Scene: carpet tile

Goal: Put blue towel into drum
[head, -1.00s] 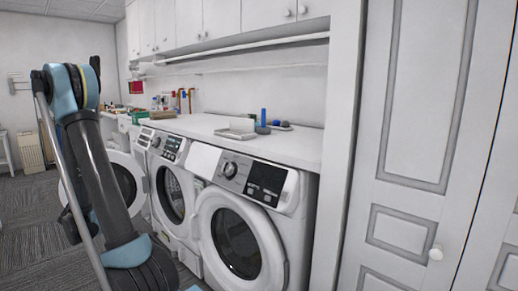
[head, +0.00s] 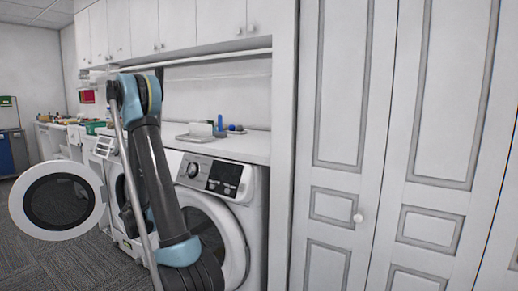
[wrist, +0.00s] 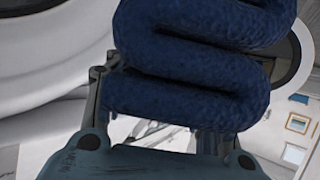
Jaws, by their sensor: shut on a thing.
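My gripper (wrist: 165,112) is shut on a thick, folded blue towel (wrist: 200,55) in the wrist view. The towel's folds bulge beyond the fingers and hide much of the view. In the head view my arm stands in front of the machines, and neither gripper nor towel shows there. A white front-loading machine (head: 105,147) at the left has its round door (head: 62,200) swung wide open. Its drum opening (head: 117,198) is partly hidden behind my arm, and the inside cannot be made out.
A second white machine (head: 240,182) with a round front stands to the right, partly behind my arm. A white counter (head: 250,147) above it holds small items. Tall closet doors (head: 340,120) fill the right. Carpet floor (head: 60,255) is clear at lower left.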

